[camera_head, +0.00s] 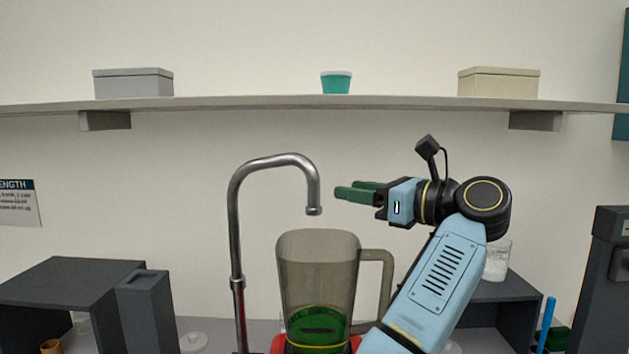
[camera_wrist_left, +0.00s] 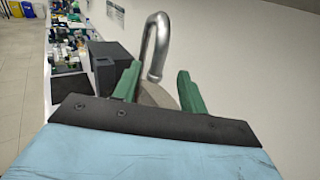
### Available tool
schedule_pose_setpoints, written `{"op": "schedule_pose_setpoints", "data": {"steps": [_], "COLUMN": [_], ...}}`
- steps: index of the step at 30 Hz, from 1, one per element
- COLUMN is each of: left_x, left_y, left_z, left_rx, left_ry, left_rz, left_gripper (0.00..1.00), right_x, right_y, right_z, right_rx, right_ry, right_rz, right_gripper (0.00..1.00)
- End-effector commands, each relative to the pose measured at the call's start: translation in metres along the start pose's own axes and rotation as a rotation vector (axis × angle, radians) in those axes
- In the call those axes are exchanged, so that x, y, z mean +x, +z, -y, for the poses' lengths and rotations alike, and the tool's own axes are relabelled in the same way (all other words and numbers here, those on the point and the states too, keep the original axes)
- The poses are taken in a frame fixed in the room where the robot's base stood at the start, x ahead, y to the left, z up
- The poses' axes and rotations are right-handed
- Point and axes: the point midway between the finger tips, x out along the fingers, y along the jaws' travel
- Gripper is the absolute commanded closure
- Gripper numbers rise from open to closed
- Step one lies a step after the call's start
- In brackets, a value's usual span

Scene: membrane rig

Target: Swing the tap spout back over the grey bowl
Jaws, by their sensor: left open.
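The metal tap spout (camera_head: 270,161) rises from its post, arches to the right and ends in a downturned nozzle, above the mouth of a tinted see-through jug (camera_head: 318,262) with green contents. My left gripper (camera_head: 345,190) is open with green fingers, just right of the nozzle and pointing left at it. In the left wrist view the spout (camera_wrist_left: 155,47) shows beyond and between the two open fingers (camera_wrist_left: 160,72); I see no grip on it. I cannot make out a grey bowl in either view. My right gripper is not in view.
A shelf (camera_head: 300,103) with two boxes and a teal tub (camera_head: 336,82) runs above. Dark stands (camera_head: 75,280) are at the left. A glass (camera_head: 497,260) stands on another dark stand behind my arm. A dark machine (camera_head: 604,270) is at the far right.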

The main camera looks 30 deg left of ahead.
Motion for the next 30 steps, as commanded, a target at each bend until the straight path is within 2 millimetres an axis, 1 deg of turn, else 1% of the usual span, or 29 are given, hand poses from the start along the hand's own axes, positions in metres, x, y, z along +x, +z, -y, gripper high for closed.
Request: {"op": "schedule_pose_setpoints", "data": {"steps": [1, 6, 9, 12, 15, 18, 26, 27, 30], "left_x": [0.013, 0.049, 0.068, 0.081, 0.09, 0.095, 0.097, 0.097, 0.096], "left_y": [0.002, 0.003, 0.003, 0.003, 0.002, 0.001, 0.001, 0.001, 0.001], "left_z": [0.0, -0.001, -0.001, 0.0, 0.0, 0.0, 0.0, 0.0, 0.0], "left_rx": [0.0, 0.0, 0.0, 0.001, 0.001, 0.001, 0.0, 0.001, 0.0], "left_ry": [0.004, 0.003, 0.003, 0.001, 0.001, -0.001, -0.002, -0.001, -0.001], "left_rz": [0.003, 0.005, 0.005, 0.004, 0.004, 0.003, 0.003, 0.003, 0.003], "left_gripper": [0.58, 0.58, 0.58, 0.58, 0.58, 0.58, 0.58, 0.59, 0.72], "right_x": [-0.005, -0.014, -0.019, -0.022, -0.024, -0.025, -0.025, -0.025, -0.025], "right_y": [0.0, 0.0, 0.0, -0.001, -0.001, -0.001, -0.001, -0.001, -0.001], "right_z": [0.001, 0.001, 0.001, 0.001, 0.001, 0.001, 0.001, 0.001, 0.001], "right_rx": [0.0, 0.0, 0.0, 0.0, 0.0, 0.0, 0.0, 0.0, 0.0], "right_ry": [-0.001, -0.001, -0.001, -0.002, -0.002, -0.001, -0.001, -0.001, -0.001], "right_rz": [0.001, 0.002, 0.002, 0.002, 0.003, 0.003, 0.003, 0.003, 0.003], "right_gripper": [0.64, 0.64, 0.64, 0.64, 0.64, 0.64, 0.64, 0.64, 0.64]}}
